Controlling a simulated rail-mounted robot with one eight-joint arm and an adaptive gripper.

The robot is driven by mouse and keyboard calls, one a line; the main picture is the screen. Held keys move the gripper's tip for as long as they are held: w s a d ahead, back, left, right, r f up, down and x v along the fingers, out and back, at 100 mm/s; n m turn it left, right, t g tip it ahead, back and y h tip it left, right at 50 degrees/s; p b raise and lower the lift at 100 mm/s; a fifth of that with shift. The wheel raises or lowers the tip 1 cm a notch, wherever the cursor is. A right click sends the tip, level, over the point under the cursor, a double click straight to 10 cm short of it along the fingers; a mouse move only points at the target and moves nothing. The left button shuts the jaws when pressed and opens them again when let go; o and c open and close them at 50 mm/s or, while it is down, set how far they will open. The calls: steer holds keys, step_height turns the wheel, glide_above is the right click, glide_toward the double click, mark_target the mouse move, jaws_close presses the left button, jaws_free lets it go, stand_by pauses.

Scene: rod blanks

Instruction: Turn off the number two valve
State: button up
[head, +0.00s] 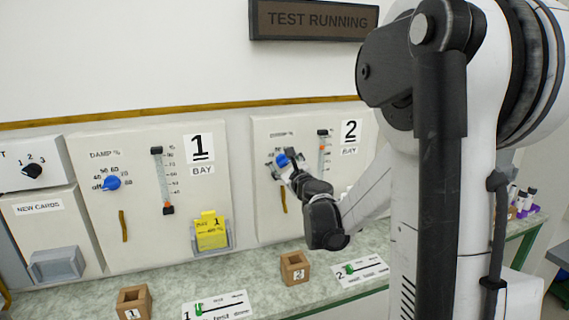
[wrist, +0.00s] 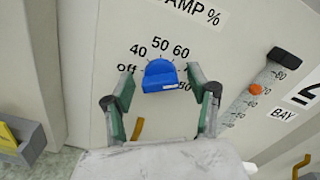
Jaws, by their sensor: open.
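The blue knob (wrist: 160,75) on the bay 2 panel has a dial marked off, 40, 50, 60 and more, under a partly cut-off "DAMP %" label. A pale mark shows at its lower right edge, close to the 80. The knob also shows in the head view (head: 281,160), partly hidden by my gripper. My gripper (wrist: 162,77) is open, with one finger on each side of the knob and a visible gap at both sides. I cannot tell how deep the fingers reach around it. In the head view my gripper (head: 288,167) is close to the panel.
Bay 1 panel (head: 142,240) at left has its own blue knob (head: 111,183), a slider (head: 157,180) and a yellow card (head: 210,230). The bay 2 slider (wrist: 262,85) stands right of my fingers. Wooden blocks (head: 294,268) and cards (head: 218,306) lie on the counter. A sign (head: 315,20) reads "TEST RUNNING".

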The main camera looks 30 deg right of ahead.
steer(key=c, duration=1.1)
steer(key=shift+c, duration=0.2)
